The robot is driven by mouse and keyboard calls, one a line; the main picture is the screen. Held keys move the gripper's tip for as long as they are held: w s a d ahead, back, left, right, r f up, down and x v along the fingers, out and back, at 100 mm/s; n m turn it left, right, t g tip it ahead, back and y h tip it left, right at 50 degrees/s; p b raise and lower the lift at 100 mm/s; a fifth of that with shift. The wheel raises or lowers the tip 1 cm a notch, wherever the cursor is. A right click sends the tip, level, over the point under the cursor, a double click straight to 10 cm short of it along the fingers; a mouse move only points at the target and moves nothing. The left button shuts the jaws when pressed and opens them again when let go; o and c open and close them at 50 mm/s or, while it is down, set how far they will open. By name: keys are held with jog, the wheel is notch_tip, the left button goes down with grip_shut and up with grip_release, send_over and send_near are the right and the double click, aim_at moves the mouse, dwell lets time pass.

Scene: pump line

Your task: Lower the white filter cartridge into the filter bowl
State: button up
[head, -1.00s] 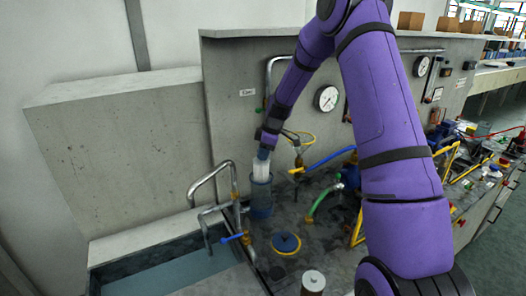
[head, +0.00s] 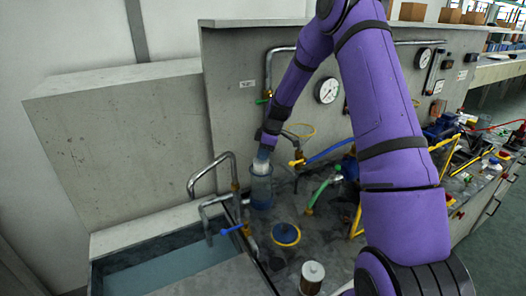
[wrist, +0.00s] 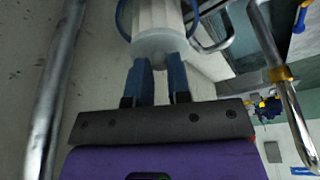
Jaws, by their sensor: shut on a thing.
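The white filter cartridge (head: 260,168) is upright in the head view, its lower part inside the clear bluish filter bowl (head: 261,192). Only a short white length shows above the bowl's rim. My gripper (head: 264,152) is above the bowl and shut on the cartridge's top end. In the wrist view the two blue fingers (wrist: 161,70) close on the pale end cap of the cartridge (wrist: 158,22), and the blue rim of the bowl (wrist: 122,22) curves around it. How near the cartridge's lower end is to the bowl's floor cannot be told.
Bent metal pipes (head: 213,170) with a blue-handled valve (head: 231,229) stand left of the bowl, beside a water basin (head: 160,270). A yellow-ringed blue disc (head: 286,234) and a pale-topped canister (head: 312,275) are in front. A brass valve (head: 298,163) is close on the right.

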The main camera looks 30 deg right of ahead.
aim_at(263, 168)
jog(key=shift+f, duration=3.35)
jog(key=o, duration=0.8)
jog(key=shift+c, duration=1)
jog(key=shift+o, duration=0.2)
jog(key=shift+r, duration=5.95)
